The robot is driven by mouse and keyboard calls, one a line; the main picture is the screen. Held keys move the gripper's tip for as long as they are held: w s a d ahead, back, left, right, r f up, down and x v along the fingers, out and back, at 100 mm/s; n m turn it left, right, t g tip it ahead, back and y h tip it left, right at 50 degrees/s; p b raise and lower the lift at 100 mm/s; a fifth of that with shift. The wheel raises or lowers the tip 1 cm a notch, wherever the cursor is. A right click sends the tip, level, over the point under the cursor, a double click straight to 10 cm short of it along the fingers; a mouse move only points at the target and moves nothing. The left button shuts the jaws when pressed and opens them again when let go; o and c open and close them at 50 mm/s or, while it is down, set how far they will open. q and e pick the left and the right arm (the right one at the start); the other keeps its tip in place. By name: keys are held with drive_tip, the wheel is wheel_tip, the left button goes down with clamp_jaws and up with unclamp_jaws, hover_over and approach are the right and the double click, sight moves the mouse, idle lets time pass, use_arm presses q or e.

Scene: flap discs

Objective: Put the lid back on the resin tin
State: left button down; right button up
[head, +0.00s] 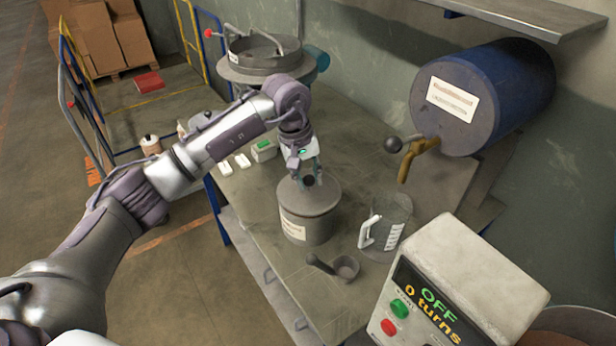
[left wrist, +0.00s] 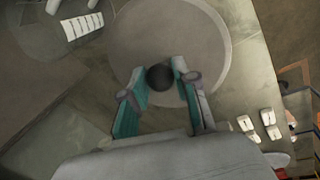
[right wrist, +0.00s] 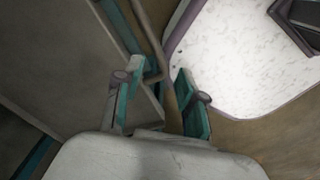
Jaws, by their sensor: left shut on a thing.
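The grey resin tin (head: 305,225) with a paper label stands upright on the workbench. The round grey lid (head: 322,190) lies over its top, and I see no clear gap between them; I cannot tell whether it is fully seated. My left gripper (head: 308,180) points down from above and is shut on the lid's dark knob (left wrist: 159,77). In the left wrist view the lid (left wrist: 195,40) fills the area beyond the fingers. My right gripper (right wrist: 157,82) shows only in its own wrist view, with its fingers apart and nothing visible between the pads.
A blue drum (head: 485,97) with a tap, a pressure pot (head: 262,55) and a control box (head: 455,285) reading OFF surround the bench (head: 255,215).

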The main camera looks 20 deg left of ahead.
drive_tip(key=shift+a+f, duration=0.15)
drive_tip(key=shift+f, duration=0.05)
idle(0.3)
use_arm(q)
drive_tip(key=shift+f+b, duration=0.15)
drive_tip(key=shift+b, duration=0.55)
use_arm(e)
drive_tip(key=shift+f, duration=0.55)
use_arm(q)
drive_tip(key=shift+c, duration=1.5)
unclamp_jaws()
use_arm(e)
drive_tip(key=shift+r, duration=0.1)
use_arm(q)
drive_tip(key=shift+w+d+p+v, duration=0.15)
drive_tip(key=shift+p+v, duration=0.35)
drive_tip(key=shift+v, duration=0.65)
drive_tip(key=shift+w+d+p+v, duration=0.1)
drive_tip(key=shift+d+p+v, duration=0.3)
drive_tip(key=shift+v, duration=0.75)
drive_tip(key=shift+w+d+p+v, duration=0.1)
drive_tip(key=shift+p+v, duration=0.5)
drive_tip(key=shift+v, duration=0.6)
use_arm(e)
drive_tip(key=shift+r, duration=1.4)
